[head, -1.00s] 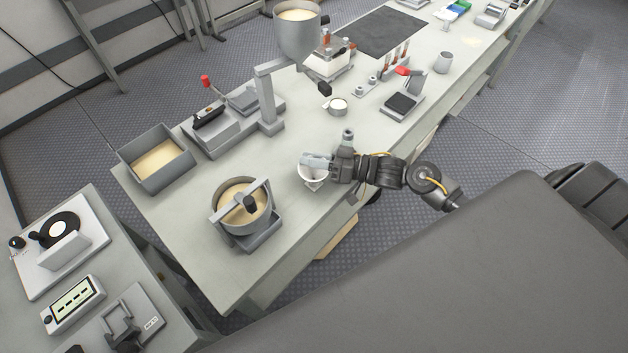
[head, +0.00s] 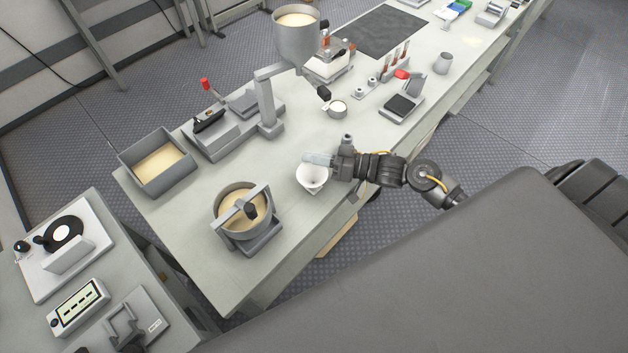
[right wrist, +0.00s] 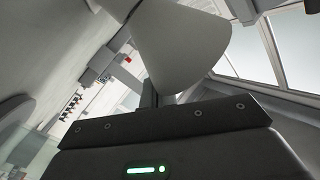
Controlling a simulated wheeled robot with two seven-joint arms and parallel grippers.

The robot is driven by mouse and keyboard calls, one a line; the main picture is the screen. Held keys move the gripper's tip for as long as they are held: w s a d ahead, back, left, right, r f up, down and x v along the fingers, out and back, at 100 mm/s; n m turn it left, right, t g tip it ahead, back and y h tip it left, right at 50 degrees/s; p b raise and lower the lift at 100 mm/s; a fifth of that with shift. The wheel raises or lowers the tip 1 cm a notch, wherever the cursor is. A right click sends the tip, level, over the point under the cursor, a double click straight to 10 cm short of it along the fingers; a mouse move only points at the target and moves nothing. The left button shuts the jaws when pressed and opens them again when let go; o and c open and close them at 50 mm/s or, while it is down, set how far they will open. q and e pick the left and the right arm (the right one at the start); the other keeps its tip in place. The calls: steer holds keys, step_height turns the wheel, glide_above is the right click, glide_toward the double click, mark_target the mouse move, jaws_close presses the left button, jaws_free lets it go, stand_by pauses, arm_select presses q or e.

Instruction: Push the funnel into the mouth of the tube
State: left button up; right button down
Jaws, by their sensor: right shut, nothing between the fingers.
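A white funnel (head: 312,180) stands near the front edge of the bench, its wide mouth facing up. My right gripper (head: 318,159) is shut and empty, its fingers at the far side of the funnel's rim. I cannot tell whether they touch it. In the right wrist view a large pale cone, apparently the funnel (right wrist: 182,48), is close in front of the gripper. I cannot make out the tube; whatever is under the funnel is hidden. My left gripper is not in view.
A pot of tan powder on a stand (head: 241,212) is to the left of the funnel. The bench (head: 285,245) is clear in front of the pot.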

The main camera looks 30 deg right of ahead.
mark_target(312, 166)
steer(key=shift+s+a+r, duration=0.15)
steer(key=shift+a+r, duration=0.05)
steer(key=shift+r, duration=0.25)
steer(key=shift+s+a+r, duration=0.15)
steer(key=shift+a+r, duration=0.05)
steer(key=shift+r, duration=0.2)
steer(key=shift+s+a+r+p, duration=0.15)
steer(key=shift+s+r+p, duration=0.15)
steer(key=shift+r+p, duration=0.05)
steer(key=shift+s+r, duration=0.1)
steer(key=shift+r, duration=0.15)
steer(key=shift+r+p, duration=0.1)
steer(key=shift+p, duration=0.25)
steer(key=shift+w+d+r+p, duration=0.15)
steer(key=shift+w+d+p, duration=0.1)
steer(key=shift+w+p, duration=0.15)
steer(key=shift+r, duration=0.15)
steer(key=shift+s+a+r, duration=0.15)
steer(key=shift+r, duration=0.05)
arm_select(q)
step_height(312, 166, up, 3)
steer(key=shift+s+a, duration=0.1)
arm_select(e)
steer(key=shift+f, duration=0.1)
